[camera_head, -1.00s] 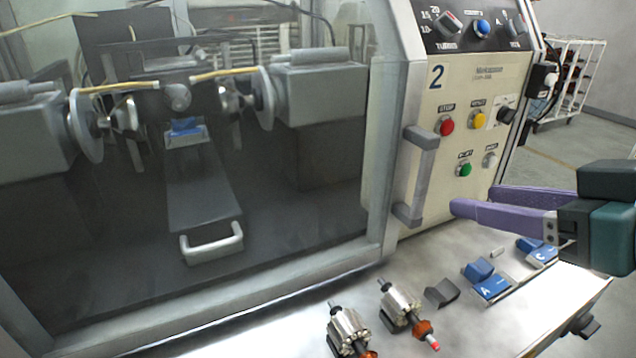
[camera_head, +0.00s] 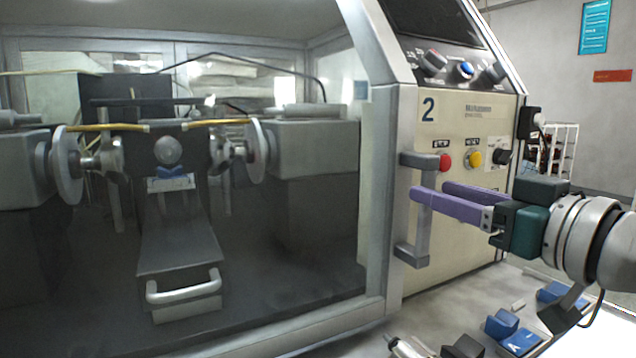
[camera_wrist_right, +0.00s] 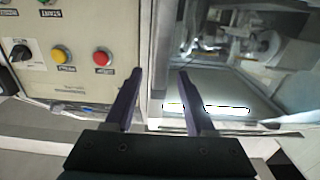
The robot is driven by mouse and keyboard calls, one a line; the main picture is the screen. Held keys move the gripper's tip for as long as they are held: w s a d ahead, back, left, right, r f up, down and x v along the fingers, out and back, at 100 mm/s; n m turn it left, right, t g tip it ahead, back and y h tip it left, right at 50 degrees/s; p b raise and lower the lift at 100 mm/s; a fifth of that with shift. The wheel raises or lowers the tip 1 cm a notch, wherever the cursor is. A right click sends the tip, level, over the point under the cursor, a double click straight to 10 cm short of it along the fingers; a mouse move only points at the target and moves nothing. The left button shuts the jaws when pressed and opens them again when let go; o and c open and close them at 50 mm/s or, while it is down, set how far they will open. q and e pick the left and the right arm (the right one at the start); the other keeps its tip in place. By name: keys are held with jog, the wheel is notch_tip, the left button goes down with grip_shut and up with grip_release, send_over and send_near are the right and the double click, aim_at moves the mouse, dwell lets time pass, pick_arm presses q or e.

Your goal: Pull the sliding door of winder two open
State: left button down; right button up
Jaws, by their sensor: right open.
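Winder two, marked "2", has a clear sliding door (camera_head: 290,235) in a grey frame across its front. The door looks shut. A grey upright bar handle (camera_head: 422,240) stands at the door's right side, beside the cream control panel (camera_head: 465,225). My right gripper (camera_head: 430,190) is open, with its two purple fingers level with the handle's upper half. One finger overlaps the bar in the head view; I cannot tell whether it touches. In the right wrist view, the open fingers (camera_wrist_right: 158,72) point at the frame beside the panel, and nothing is clearly held. My left gripper is not in view.
Red (camera_head: 445,162) and yellow (camera_head: 475,159) buttons sit on the panel close to my right fingers. Below, blue blocks (camera_head: 502,323) and other parts lie on the work surface. Behind the door are the winding spindles (camera_head: 258,150) and a tray with a handle (camera_head: 183,290).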

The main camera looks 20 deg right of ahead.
jog(key=shift+w+a, duration=0.15)
jog(key=shift+w, duration=1.45)
grip_shut()
